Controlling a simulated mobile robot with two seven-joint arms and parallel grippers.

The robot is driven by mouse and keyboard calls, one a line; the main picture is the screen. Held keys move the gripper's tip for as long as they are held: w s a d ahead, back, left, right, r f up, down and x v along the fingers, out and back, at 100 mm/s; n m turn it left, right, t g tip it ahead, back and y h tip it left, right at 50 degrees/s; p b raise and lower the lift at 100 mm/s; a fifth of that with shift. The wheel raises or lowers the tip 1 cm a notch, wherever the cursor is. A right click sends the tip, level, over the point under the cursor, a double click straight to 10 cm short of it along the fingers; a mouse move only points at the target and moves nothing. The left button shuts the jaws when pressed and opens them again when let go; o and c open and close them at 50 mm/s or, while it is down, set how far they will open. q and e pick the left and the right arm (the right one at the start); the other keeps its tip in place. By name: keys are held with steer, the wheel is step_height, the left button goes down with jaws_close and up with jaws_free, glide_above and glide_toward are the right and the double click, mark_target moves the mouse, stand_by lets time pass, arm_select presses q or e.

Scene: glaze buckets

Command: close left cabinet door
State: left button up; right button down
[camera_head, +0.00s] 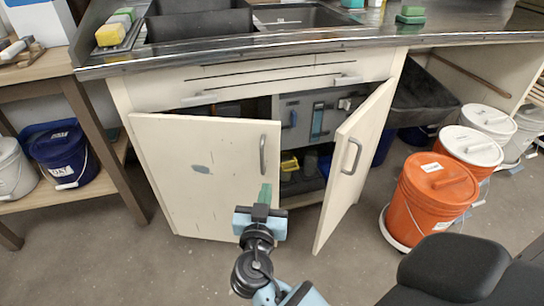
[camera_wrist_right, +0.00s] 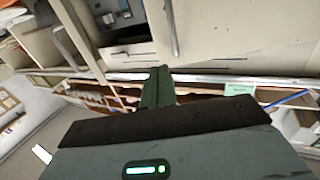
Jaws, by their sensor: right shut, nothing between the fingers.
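The left cabinet door (camera_head: 200,175) is a cream panel with dark scuff marks and stands partly open under the sink. Its vertical metal handle (camera_head: 263,155) is near its right edge. The right cabinet door (camera_head: 352,165) is swung further open, with its own handle (camera_head: 351,156). My right gripper (camera_head: 265,194) is in front of the left door's lower right part, below the handle. Its green fingers are shut and empty; they also show in the right wrist view (camera_wrist_right: 157,88). I cannot tell whether they touch the door. My left gripper is out of view.
Between the doors the cabinet interior shows a yellow item (camera_head: 290,163) and dark shelves. An orange bucket (camera_head: 432,198) stands on the floor at right. A wooden shelf with a blue bucket (camera_head: 62,153) is at left. The floor before the left door is clear.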

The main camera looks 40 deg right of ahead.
mark_target(274, 147)
steer(key=shift+w+d, duration=0.1)
steer(key=x, duration=1.2)
steer(key=shift+w+d+p, duration=0.3)
steer(key=shift+w+d, duration=0.3)
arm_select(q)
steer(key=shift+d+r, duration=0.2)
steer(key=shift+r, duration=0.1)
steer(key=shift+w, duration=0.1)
